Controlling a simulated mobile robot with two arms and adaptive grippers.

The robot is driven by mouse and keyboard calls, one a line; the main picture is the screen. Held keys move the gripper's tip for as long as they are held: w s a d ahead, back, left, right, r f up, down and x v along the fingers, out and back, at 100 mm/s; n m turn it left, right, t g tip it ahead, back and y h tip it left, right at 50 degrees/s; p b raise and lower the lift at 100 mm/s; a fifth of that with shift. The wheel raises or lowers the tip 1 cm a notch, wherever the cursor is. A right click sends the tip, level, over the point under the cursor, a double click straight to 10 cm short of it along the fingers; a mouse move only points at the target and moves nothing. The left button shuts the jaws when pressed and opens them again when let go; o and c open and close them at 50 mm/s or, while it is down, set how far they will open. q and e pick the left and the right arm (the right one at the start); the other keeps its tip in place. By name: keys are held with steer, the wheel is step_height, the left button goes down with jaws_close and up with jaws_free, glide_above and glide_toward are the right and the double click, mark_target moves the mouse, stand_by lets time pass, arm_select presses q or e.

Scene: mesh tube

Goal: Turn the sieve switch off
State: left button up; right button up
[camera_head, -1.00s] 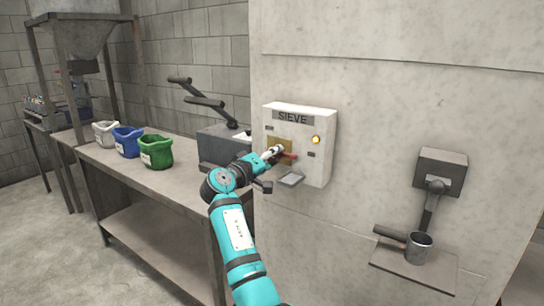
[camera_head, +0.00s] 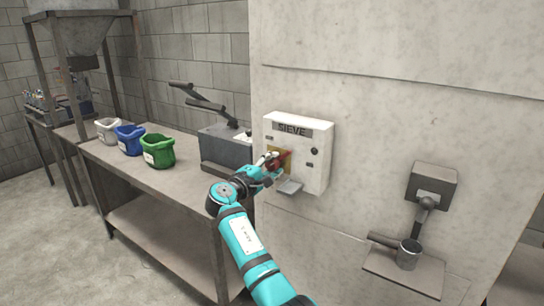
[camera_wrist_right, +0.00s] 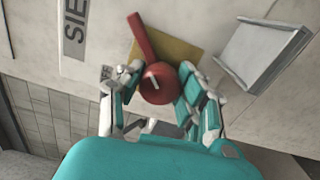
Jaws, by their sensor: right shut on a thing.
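The sieve switch box (camera_head: 321,142) is a white box on the wall, labelled SIEVE. Its round lamp (camera_head: 314,151) is dark. The red switch handle (camera_head: 286,155) stands over a yellow plate (camera_wrist_right: 185,50) and slants up to the right in the head view. My right gripper (camera_head: 270,161) is shut on the handle's round red hub (camera_wrist_right: 158,84), with a finger on each side of it in the wrist view (camera_wrist_right: 158,92). The fingers partly hide the switch in the head view. My left gripper is not in view.
A small grey flap (camera_head: 289,187) juts out below the switch. A bench (camera_head: 170,175) with grey, blue and green bags (camera_head: 158,150) stands at left. A dark lever machine (camera_head: 222,150) is close behind my right arm. A wall holder with a metal cup (camera_head: 409,255) is at right.

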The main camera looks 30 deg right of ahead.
steer(key=n+p, duration=0.1)
steer(key=n, duration=0.1)
steer(key=n+p, duration=0.1)
steer(key=p, duration=0.1)
steer(key=n+p, duration=0.2)
steer(key=shift+r+n, duration=0.3)
steer(key=shift+f+n+p, duration=0.2)
steer(key=shift+n+p, duration=1.5)
steer(key=shift+n, duration=0.2)
steer(key=o, duration=1.2)
steer(key=shift+a, duration=0.15)
steer(key=v, duration=1.1)
steer(key=shift+s+a+f, duration=0.1)
steer(key=shift+s+a, duration=0.05)
steer(key=shift+a, duration=0.15)
